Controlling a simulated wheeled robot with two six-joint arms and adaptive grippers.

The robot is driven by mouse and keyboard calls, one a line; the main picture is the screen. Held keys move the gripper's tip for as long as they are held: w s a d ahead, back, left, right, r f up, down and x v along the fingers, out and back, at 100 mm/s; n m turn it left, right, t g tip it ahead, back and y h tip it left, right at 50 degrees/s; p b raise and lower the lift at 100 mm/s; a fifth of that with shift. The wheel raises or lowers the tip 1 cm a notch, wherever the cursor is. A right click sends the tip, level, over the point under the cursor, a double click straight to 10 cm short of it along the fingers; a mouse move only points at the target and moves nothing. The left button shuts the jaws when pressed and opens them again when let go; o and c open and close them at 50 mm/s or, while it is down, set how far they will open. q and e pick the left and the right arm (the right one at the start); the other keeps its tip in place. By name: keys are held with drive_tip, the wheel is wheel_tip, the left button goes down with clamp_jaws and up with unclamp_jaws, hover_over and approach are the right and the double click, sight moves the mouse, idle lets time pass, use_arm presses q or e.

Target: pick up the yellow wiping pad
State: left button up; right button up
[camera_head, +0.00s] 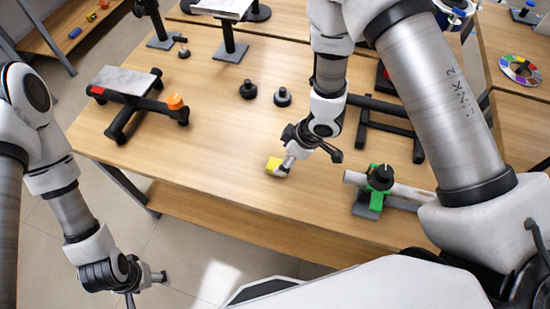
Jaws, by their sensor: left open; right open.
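The yellow wiping pad (274,164) lies on the wooden table, left of the middle of its front part. My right gripper (310,160) is open and comes down over the table. One of its fingers is at the right side of the pad and hides part of it; I cannot tell if they touch. Its other finger points out to the right, away from the pad. My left gripper (146,288) is open and empty, low over the floor to the left of the table's front edge.
A green clamp holding a metal tube (376,200) stands to the right of the pad. Two black knobs (248,90) (282,96) sit behind it. A black stand with an orange knob (176,101) is at the left. The table around the pad's left and front is clear.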

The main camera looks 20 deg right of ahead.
sight(278, 164)
drive_tip(key=shift+s+a+f+p, duration=0.15)
drive_tip(key=shift+a+f+p, duration=0.05)
drive_tip(key=shift+f, duration=0.4)
drive_tip(key=shift+s+a+f+p, duration=0.1)
drive_tip(key=shift+a+f+p, duration=0.1)
drive_tip(key=shift+f, duration=0.35)
drive_tip(key=f, duration=0.1)
drive_tip(key=w+f, duration=0.1)
drive_tip(key=f, duration=0.1)
drive_tip(key=shift+w+a, duration=0.3)
drive_tip(key=shift+w, duration=0.05)
drive_tip(key=shift+s+r, duration=0.1)
drive_tip(key=shift+r, duration=0.05)
drive_tip(key=shift+s+r, duration=0.1)
drive_tip(key=shift+s, duration=0.05)
drive_tip(key=c, duration=1)
drive_tip(key=shift+c, duration=0.2)
